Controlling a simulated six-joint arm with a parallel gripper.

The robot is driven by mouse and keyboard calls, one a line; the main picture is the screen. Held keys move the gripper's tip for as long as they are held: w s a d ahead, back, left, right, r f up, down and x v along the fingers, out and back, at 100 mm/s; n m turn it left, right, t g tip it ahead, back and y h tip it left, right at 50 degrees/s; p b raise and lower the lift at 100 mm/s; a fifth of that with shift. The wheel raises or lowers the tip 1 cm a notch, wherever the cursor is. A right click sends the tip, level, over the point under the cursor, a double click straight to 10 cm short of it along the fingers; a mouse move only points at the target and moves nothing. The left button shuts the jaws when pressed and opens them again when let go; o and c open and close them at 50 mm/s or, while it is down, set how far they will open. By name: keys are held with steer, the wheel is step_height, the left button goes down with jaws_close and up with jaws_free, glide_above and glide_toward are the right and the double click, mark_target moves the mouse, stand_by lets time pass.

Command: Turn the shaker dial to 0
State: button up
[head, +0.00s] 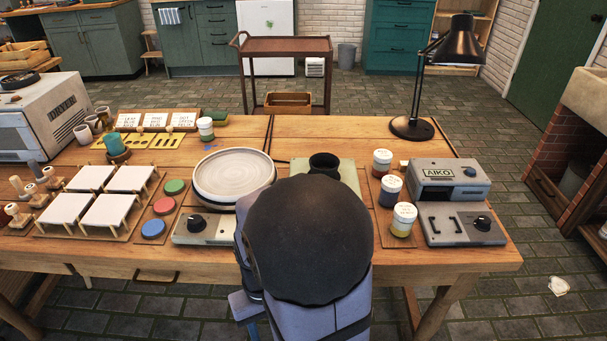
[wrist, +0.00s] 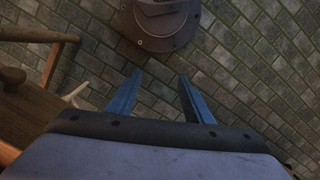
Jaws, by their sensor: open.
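A grey box with a black dial (head: 481,222) and two dark bracket handles sits at the right front of the table, in front of a box marked AIKO (head: 448,174). Another black dial (head: 197,222) is on the box below the round plate wheel (head: 233,175). A pale green unit with a dark cup (head: 323,165) is partly hidden behind my arm. I cannot tell from a label which unit is the shaker, and the dial numbers are too small to read. My gripper (wrist: 155,98) is open and empty over the floor, away from both dials.
Paint jars (head: 391,190) stand left of the grey boxes. A black lamp (head: 410,128) is behind them. Coloured pads (head: 153,229) and white tiles (head: 102,211) lie at the left. A wooden edge (wrist: 30,110) shows beside my gripper in the wrist view.

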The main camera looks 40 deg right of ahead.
steer(key=w+d+r+m+p, duration=0.2)
steer(key=d+r+p, duration=0.4)
steer(key=r+p, duration=0.45)
steer(key=w+d+r+m+p, duration=0.15)
steer(key=d+r+p, duration=0.35)
steer(key=r+p, duration=0.55)
steer(key=w+d+r+m, duration=0.1)
steer(key=w+d, duration=0.1)
steer(key=d, duration=0.1)
steer(key=w+d+r+m+t, duration=0.1)
steer(key=w+d+m, duration=0.1)
steer(key=w+d, duration=0.1)
steer(key=w+d+r+m+p, duration=0.1)
steer(key=w+d+m, duration=0.1)
steer(key=w+d, duration=0.1)
steer(key=shift+w+d+m+t+h, duration=0.1)
steer(key=shift+m+t+h, duration=0.15)
steer(key=shift+t+h, duration=0.15)
steer(key=shift+r+m, duration=0.1)
steer(key=shift+m, duration=1.4)
steer(key=shift+f+p, duration=0.85)
steer(key=shift+f, duration=2.8)
